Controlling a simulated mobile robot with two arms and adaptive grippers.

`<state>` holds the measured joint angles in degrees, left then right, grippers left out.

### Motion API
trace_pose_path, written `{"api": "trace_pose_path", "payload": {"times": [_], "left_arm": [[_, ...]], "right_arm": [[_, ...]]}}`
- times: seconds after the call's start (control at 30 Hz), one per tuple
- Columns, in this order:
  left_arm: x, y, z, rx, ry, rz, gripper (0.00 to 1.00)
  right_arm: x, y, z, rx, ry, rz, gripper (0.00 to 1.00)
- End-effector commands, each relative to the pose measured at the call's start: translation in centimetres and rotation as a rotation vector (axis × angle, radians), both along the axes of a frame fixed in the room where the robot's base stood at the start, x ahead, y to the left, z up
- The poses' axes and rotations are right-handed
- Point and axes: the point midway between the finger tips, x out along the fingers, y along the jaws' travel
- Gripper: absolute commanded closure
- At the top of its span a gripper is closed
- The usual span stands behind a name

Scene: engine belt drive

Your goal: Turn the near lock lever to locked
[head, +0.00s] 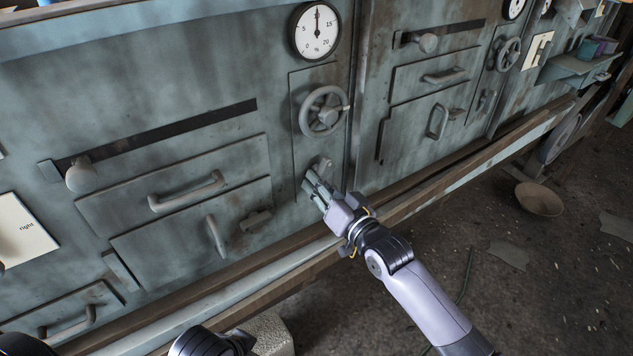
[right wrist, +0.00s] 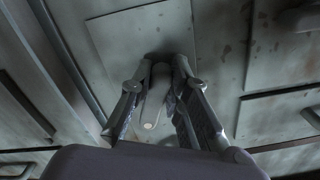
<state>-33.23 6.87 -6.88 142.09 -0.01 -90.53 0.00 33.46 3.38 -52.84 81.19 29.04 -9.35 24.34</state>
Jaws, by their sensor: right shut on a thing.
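The near lock lever (head: 324,166) is a small grey lever on the narrow panel below the near handwheel. My right gripper (head: 313,188) reaches it from the lower right and is shut on it. In the right wrist view the lever (right wrist: 155,100) sits between the two fingers of my right gripper (right wrist: 160,112), its pale rounded end towards the camera. The fingers hide part of the lever in the head view, so its exact angle is hard to tell. My left gripper is not in view.
Above the lever are a handwheel (head: 322,112) and a round gauge (head: 315,31). Drawers with bar handles (head: 188,190) lie to the left. A wooden rail (head: 440,181) runs along the cabinet foot. A similar far panel has another handwheel (head: 508,54). The floor at right holds a bowl (head: 539,199).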

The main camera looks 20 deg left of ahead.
Motion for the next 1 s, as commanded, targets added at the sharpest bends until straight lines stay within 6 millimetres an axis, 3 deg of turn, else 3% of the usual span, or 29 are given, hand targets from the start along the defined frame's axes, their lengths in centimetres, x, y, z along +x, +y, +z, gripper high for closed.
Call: {"api": "trace_pose_path", "payload": {"times": [0.27, 0.47, 1.0], "left_arm": [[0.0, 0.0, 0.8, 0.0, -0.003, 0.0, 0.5], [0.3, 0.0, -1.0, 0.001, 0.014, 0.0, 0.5], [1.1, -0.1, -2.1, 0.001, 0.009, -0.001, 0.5]], "right_arm": [[0.5, -0.5, -0.3, -0.146, -0.175, -0.002, 1.0], [0.7, -0.7, -0.4, -0.215, -0.266, -0.002, 1.0], [0.9, -0.8, -0.4, -0.27, -0.338, -0.002, 1.0]]}}
